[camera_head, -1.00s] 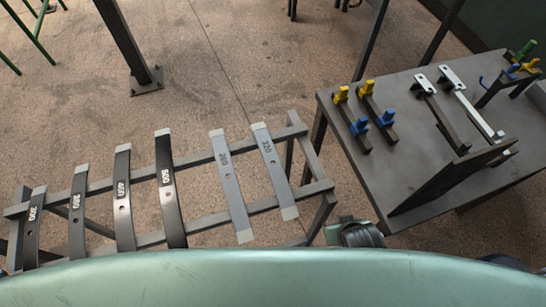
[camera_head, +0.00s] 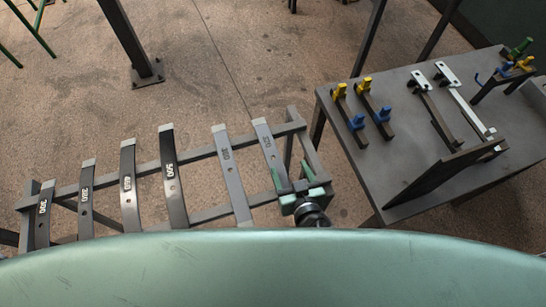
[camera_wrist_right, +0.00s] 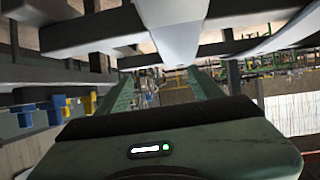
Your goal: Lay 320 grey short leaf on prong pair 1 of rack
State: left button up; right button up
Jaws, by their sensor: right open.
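The 320 grey short leaf (camera_head: 268,142) lies across the two rails of the low grey frame, rightmost of the row, with its pale tip at the far end. My right gripper (camera_head: 291,175) is open at the near end of this leaf, its green fingers on either side of it; I cannot tell if they touch it. In the right wrist view a pale grey strip, likely this leaf (camera_wrist_right: 175,32), runs above and between the open fingers. No prong carries a visible number, so I cannot tell which is pair 1. My left gripper is out of view.
The frame (camera_head: 210,214) also holds another grey leaf (camera_head: 232,175) and several black leaves (camera_head: 172,178). At right, a dark table (camera_head: 400,150) bears bars with yellow and blue pieces (camera_head: 356,121), pale-ended bars (camera_head: 455,90) and an upright dark plate (camera_head: 435,180).

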aim_at(273, 159)
jog(key=a+y, duration=0.1)
jog(key=a, duration=0.1)
jog(key=shift+a+f+n, duration=0.1)
jog(key=shift+a+n, duration=0.25)
jog(key=shift+n, duration=0.05)
jog(key=x, duration=0.7)
jog(key=shift+w+a+f, duration=0.1)
jog(key=shift+w+f, duration=0.05)
jog(key=shift+f, duration=0.15)
grip_shut()
jog(key=shift+r+p, duration=0.15)
jog(key=shift+p, duration=0.15)
